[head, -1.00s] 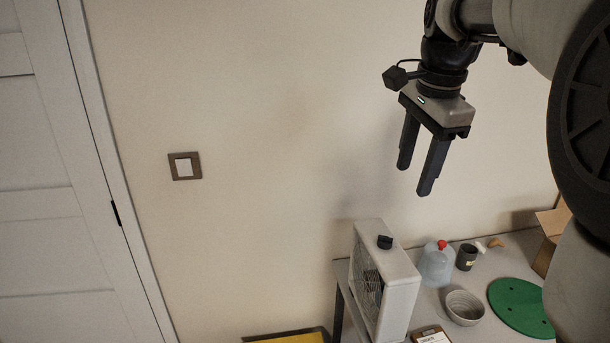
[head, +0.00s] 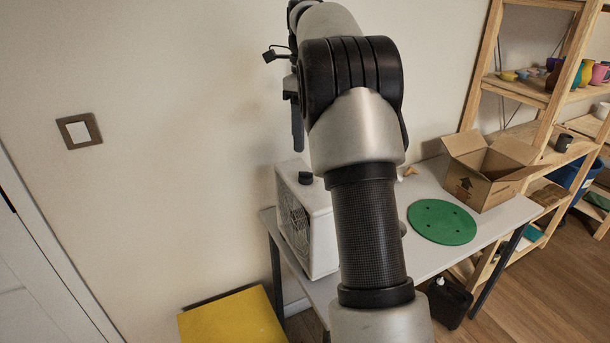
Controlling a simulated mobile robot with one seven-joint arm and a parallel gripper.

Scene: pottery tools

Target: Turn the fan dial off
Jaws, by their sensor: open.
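The white box fan (head: 322,240) stands on the left end of the grey table, its grille facing left. Its black dial (head: 306,177) sits on top of the fan; the picture does not show which setting it points to. My gripper (head: 298,140) is open and points down above the fan, with the finger that shows a little above the dial in the picture. My own arm hides most of the gripper and part of the fan's right side. I cannot tell how far the gripper is from the dial in depth.
The table (head: 505,212) also holds a green disc (head: 441,222) and an open cardboard box (head: 492,180). A wooden shelf (head: 532,92) with pots stands at right. A yellow object (head: 232,322) is low at left, and a black canister (head: 447,302) is under the table.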

